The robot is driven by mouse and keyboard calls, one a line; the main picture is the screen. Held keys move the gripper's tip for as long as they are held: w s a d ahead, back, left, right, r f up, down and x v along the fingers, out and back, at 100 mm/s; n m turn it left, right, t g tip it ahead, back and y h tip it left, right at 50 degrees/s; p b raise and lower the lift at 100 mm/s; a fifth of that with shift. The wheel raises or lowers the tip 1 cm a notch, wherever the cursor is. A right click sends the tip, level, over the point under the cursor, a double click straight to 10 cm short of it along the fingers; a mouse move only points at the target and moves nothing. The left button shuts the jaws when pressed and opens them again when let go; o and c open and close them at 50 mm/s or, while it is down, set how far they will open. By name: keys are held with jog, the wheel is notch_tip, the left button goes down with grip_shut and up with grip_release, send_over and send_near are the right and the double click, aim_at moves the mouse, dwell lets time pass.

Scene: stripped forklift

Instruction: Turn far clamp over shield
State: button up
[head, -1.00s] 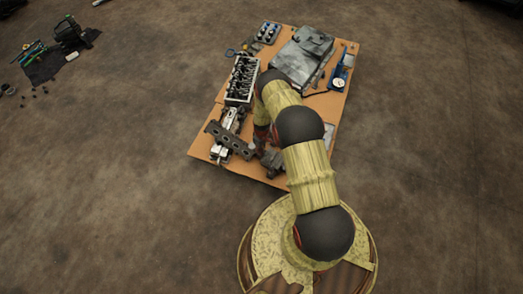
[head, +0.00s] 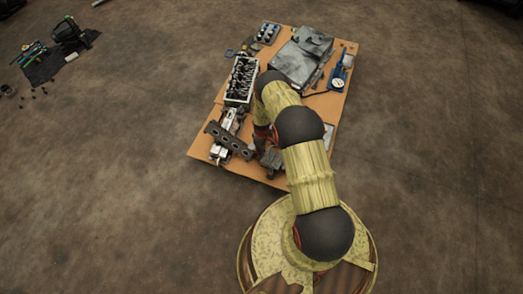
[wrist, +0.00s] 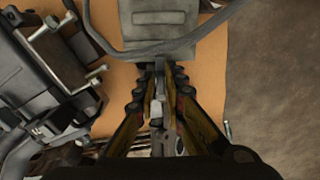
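My gripper (wrist: 158,88) points down over the board in the wrist view, its two yellow-and-black fingers close together. A narrow light-grey metal part (wrist: 157,108) shows between the fingers; whether they touch it is unclear. I cannot tell for sure which of these parts is the far clamp or the shield. In the head view my arm hides most of the gripper, and a small grey metal part (head: 271,158) shows beside it near the board's front edge.
The orange-brown board (head: 205,148) stands on bare floor. It holds an engine head (head: 242,78), a dark bar with holes (head: 229,140), a big grey casing (head: 301,58) and a blue gauge tool (head: 339,80).

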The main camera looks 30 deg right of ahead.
jog(key=o, duration=0.4)
jog(key=shift+c, duration=0.2)
notch_tip(320, 180, up, 12)
dwell(0.5)
dwell(0.4)
